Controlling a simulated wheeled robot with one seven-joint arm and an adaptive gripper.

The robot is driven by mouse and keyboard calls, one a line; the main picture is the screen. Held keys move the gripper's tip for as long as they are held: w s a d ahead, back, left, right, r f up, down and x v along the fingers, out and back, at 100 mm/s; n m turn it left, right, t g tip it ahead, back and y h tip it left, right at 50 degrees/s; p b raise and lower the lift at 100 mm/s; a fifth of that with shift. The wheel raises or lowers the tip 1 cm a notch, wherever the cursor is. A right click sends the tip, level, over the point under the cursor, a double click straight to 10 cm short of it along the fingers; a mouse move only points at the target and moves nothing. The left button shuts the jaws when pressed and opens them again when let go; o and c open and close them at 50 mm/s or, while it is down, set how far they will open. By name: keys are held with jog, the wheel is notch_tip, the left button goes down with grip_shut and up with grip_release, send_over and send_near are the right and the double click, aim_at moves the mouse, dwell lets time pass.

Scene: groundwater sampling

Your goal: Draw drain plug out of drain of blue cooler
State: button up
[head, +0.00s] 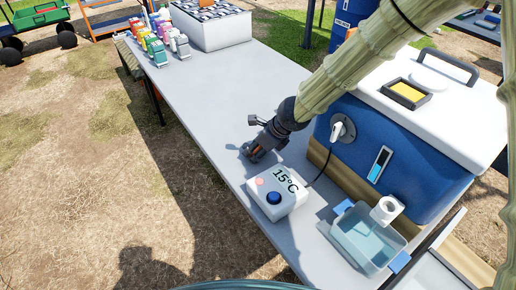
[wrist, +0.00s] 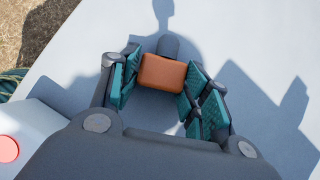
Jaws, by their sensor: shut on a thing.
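The blue cooler (head: 405,158) with a white lid stands on the right of the table in the head view. A white fitting (head: 342,130) sits on its front face; I cannot tell whether it is the drain. My gripper (head: 254,152) is over the table, left of the cooler and apart from it. In the wrist view my gripper (wrist: 158,82) is shut on an orange-brown block with a dark grey rounded end (wrist: 163,72), which seems to be the drain plug. The pads flank its sides. In the head view it is mostly hidden by the fingers.
A white box reading 15°C (head: 277,193) stands close below my gripper, with a dark cable running towards the cooler. A clear tub (head: 367,238) stands in front of the cooler. Coloured bottles (head: 160,38) and a white crate (head: 212,32) are at the far end. The table's middle (head: 205,95) is clear.

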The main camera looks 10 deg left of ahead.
jog(key=o, duration=0.7)
jog(key=shift+s+d+f, duration=0.15)
jog(key=shift+s+f, duration=0.05)
jog(key=shift+f, duration=0.25)
jog(key=shift+s+d+f, duration=0.1)
jog(key=shift+s+f, duration=0.05)
jog(key=shift+f, duration=0.25)
jog(key=o, duration=0.5)
jog(key=shift+w+a+f, duration=0.1)
jog(key=shift+w+f, duration=0.05)
jog(key=shift+f, duration=0.1)
jog(key=shift+c, duration=0.2)
jog(key=shift+w+r, duration=0.1)
jog(key=shift+r, duration=0.05)
jog(key=shift+w+r, duration=0.1)
jog(key=shift+r, duration=0.1)
jog(key=shift+a+r, duration=0.1)
jog(key=shift+r, duration=0.15)
jog(key=shift+r, duration=4.9)
